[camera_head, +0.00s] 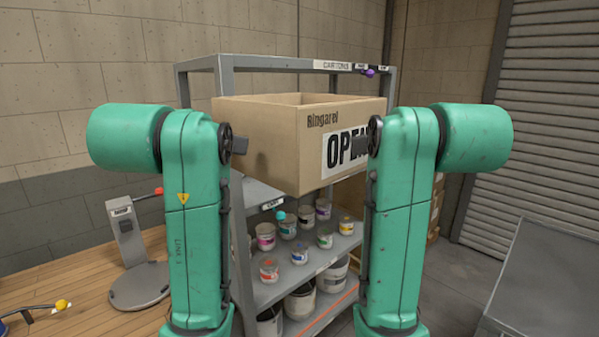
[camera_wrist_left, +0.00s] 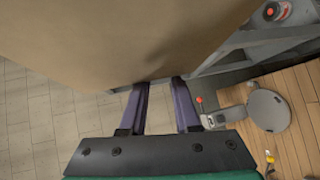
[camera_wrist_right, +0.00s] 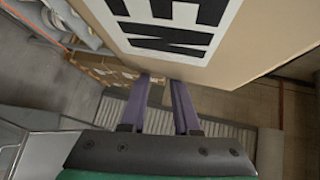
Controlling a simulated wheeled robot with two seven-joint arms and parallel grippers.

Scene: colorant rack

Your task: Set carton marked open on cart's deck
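The open-topped brown carton (camera_head: 262,133), marked OPEN on a white label (camera_head: 338,151), is up at the height of the rack's upper part, between my two grippers. My left gripper (camera_head: 240,146) is at its left side and my right gripper (camera_head: 359,146) at its right, by the label. In both wrist views the fingers stand apart with nothing between them, tips at the carton wall; firm contact is hard to tell. The carton's underside is hidden. A grey flat surface (camera_head: 545,290) at the lower right looks like the cart's deck.
The grey rack (camera_head: 200,64) stands behind and below the carton, with several paint cans (camera_head: 299,253) on its lower shelves. Floor (camera_head: 455,270) is clear between rack and grey surface.

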